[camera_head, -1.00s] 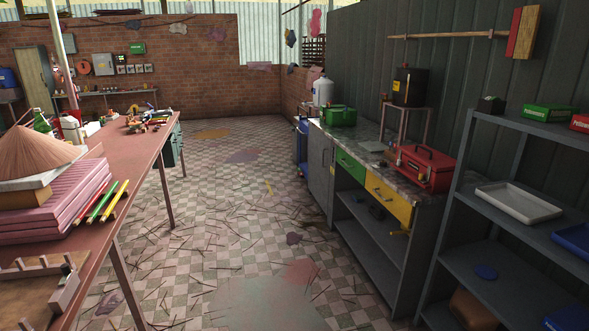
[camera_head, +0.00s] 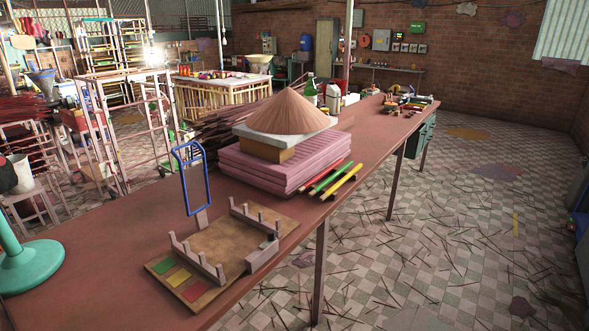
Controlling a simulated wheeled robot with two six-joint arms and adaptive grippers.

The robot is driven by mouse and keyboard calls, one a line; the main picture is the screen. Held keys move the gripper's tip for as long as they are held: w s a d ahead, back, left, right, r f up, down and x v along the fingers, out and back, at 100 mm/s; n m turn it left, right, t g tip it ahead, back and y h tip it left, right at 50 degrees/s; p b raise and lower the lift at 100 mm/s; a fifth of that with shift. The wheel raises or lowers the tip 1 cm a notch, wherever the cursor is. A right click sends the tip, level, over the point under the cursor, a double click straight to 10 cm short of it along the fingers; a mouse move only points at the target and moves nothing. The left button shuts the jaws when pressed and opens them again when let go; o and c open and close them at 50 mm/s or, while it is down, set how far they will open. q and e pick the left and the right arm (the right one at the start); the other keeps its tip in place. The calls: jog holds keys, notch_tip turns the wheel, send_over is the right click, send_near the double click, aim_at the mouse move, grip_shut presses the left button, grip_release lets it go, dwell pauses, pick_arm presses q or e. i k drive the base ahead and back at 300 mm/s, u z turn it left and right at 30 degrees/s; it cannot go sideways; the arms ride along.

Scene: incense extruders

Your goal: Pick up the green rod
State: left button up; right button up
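The green rod (camera_head: 330,177) lies on the long reddish-brown table (camera_head: 110,240), between a red rod (camera_head: 313,174) and a yellow rod (camera_head: 346,181). The three rods lie side by side, slanted, just right of a stack of pink slabs (camera_head: 262,168). Their near ends point toward the table's front edge. Neither of my grippers shows in the head view.
A wooden rack board (camera_head: 215,241) with upright pegs and coloured patches lies nearer on the table. A blue-handled tool (camera_head: 191,177) stands beside it. A conical hat (camera_head: 290,113) tops the slabs. A teal stand (camera_head: 27,264) is at left. Tiled floor at right has scattered sticks.

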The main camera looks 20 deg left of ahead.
aim_at(319, 187)
jog(key=u, duration=0.4)
jog(key=i, duration=1.55)
jog(key=z, duration=1.65)
jog(key=i, duration=1.7)
jog(key=u, duration=1.75)
